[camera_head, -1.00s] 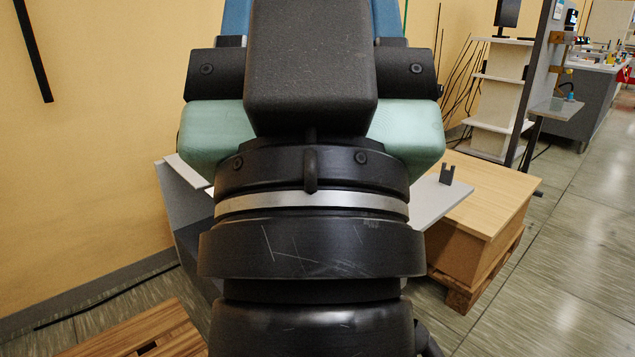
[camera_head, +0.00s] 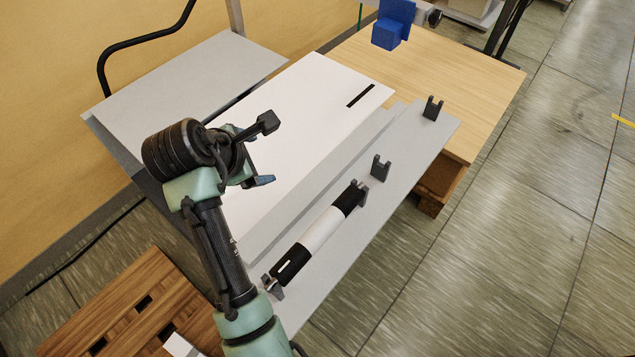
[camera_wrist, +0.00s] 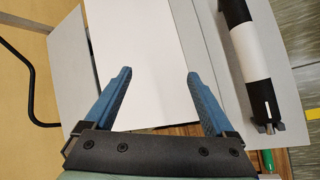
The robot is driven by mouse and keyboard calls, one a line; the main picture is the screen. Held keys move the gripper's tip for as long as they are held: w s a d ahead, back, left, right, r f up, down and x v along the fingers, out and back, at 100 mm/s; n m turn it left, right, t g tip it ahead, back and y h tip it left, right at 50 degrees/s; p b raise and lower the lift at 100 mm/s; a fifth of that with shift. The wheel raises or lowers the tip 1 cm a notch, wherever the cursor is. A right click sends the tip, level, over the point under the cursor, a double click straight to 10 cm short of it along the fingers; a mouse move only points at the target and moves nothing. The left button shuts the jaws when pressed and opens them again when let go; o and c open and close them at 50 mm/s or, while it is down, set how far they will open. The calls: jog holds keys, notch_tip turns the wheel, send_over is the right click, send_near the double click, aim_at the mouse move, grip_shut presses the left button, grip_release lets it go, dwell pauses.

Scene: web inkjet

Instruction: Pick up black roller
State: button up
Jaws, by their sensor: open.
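The black roller (camera_head: 292,266) has black ends and a wide white middle band. It lies along the grey front ledge in the head view, its ends at dark upright brackets. It also shows at the right of the wrist view (camera_wrist: 259,95). My gripper (camera_head: 268,151) is open and empty above the white panel, to the left of the roller. In the wrist view its two blue fingers (camera_wrist: 160,75) are wide apart over the white panel, with the roller outside them to the right.
Another pair of dark brackets (camera_head: 380,167) stands empty farther along the grey ledge (camera_head: 345,262). A blue block (camera_head: 392,25) is at the top by a wooden table (camera_head: 440,75). A slatted wooden pallet (camera_head: 110,310) lies at lower left. The floor at right is clear.

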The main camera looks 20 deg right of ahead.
jog(key=s+d+f+n+g+h+p, duration=0.2)
jog(key=s+f+n+g+p, duration=0.15)
jog(key=s+n+g, duration=0.4)
jog(key=m+t, duration=0.1)
jog(key=m, duration=0.1)
send_over(315, 229)
jog(key=a, duration=0.3)
jog(key=shift+n, duration=0.25)
notch_tip(315, 229, down, 6)
jog(key=shift+b, duration=0.45)
jog(key=b+x, duration=0.1)
jog(key=x, duration=0.5)
jog(key=shift+f+b, duration=0.3)
jog(key=shift+b, duration=0.05)
grip_shut()
jog(key=shift+r, duration=0.15)
